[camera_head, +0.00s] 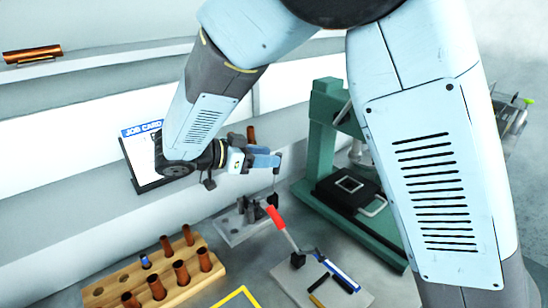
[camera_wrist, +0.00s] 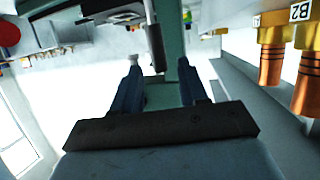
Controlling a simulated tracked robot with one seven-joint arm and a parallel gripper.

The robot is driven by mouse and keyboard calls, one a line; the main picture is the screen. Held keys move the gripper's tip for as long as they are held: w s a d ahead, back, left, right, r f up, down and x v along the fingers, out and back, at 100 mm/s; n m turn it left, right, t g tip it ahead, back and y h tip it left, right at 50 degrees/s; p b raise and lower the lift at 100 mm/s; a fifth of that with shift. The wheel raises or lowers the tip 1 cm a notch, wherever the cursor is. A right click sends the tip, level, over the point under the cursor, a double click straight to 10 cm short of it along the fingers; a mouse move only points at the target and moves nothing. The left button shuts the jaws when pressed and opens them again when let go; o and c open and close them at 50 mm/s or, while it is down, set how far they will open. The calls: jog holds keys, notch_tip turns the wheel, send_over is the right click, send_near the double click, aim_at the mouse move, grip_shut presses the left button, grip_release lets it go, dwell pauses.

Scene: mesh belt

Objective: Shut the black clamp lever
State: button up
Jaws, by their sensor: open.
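A small clamp on a grey base plate (camera_head: 238,226) stands on the bench near the middle of the head view. A thin upright lever with a black end (camera_head: 272,200) rises from it; this looks like the black clamp lever, standing up rather than lying down. My gripper (camera_head: 277,158) is above it, in front of the job card, and apart from it as far as I can see. In the wrist view my gripper (camera_wrist: 160,85) shows two blue fingers spread apart with nothing held between them. I cannot make out the black lever in the wrist view.
A red-handled clamp lever (camera_head: 276,217) stands on a second plate (camera_head: 345,292) just to the right. A green press (camera_head: 322,125) stands behind it. A wooden rack (camera_head: 190,275) with copper cylinders is at front left. The job card (camera_head: 143,160) leans at the back.

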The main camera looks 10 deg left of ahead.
jog(key=v, duration=0.9)
jog(key=shift+a, duration=0.35)
jog(key=shift+s, duration=0.15)
